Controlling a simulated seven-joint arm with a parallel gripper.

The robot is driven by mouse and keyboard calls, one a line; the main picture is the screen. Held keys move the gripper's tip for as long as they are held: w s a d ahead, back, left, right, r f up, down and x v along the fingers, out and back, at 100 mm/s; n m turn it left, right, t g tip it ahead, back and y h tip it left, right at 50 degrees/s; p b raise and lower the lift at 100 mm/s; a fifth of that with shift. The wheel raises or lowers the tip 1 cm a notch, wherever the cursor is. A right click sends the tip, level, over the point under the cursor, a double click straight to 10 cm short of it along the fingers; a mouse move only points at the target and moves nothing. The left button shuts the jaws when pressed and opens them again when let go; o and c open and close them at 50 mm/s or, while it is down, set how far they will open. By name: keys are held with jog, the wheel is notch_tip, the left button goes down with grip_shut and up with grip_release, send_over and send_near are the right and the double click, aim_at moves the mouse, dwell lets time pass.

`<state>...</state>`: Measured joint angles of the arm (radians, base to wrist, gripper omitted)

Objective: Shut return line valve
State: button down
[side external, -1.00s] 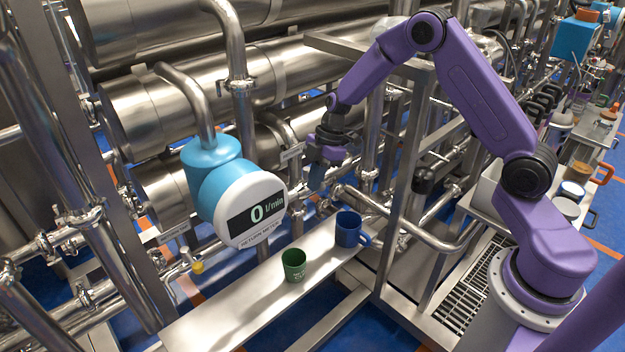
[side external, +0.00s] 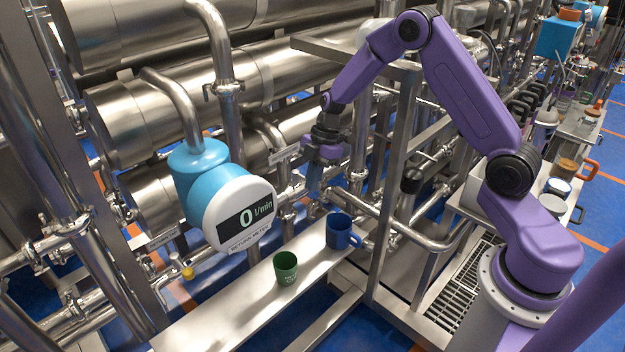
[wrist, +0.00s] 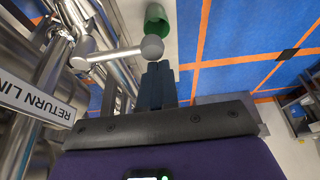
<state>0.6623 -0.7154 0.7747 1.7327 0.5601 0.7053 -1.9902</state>
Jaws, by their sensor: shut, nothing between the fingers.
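The return line valve shows in the wrist view as a grey lever with a round ball knob (wrist: 152,48), reaching from pipework at the left. A white "RETURN LIN…" label (wrist: 35,98) sits beside it, cut off by the frame edge. My gripper (wrist: 157,68) is shut and empty, its fingertips right by the knob; I cannot tell whether they touch. In the side view my gripper (side external: 313,188) points down above the steel shelf, in front of the pipes, and the lever is hard to make out. The return meter (side external: 240,213) reads 0 l/min.
A blue mug (side external: 341,232) and a green cup (side external: 286,269) stand on the steel shelf (side external: 225,312) below my gripper. A steel frame post (side external: 392,190) rises to its right. Pipes and large steel cylinders crowd the space behind.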

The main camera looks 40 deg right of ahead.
jog(key=a, duration=0.4)
jog(key=v, duration=1)
jog(key=shift+r, duration=0.35)
jog(key=shift+s, duration=0.15)
jog(key=s+a+r+m+h, duration=0.15)
jog(key=s+a, duration=0.25)
jog(key=s, duration=0.4)
jog(key=s+a+r+m+h, duration=0.1)
jog(key=s+a+r, duration=0.25)
jog(key=s, duration=0.45)
jog(key=s+d+m+h, duration=0.1)
jog(key=s+d+m, duration=0.2)
jog(key=s, duration=1.5)
jog(key=shift+d, duration=0.25)
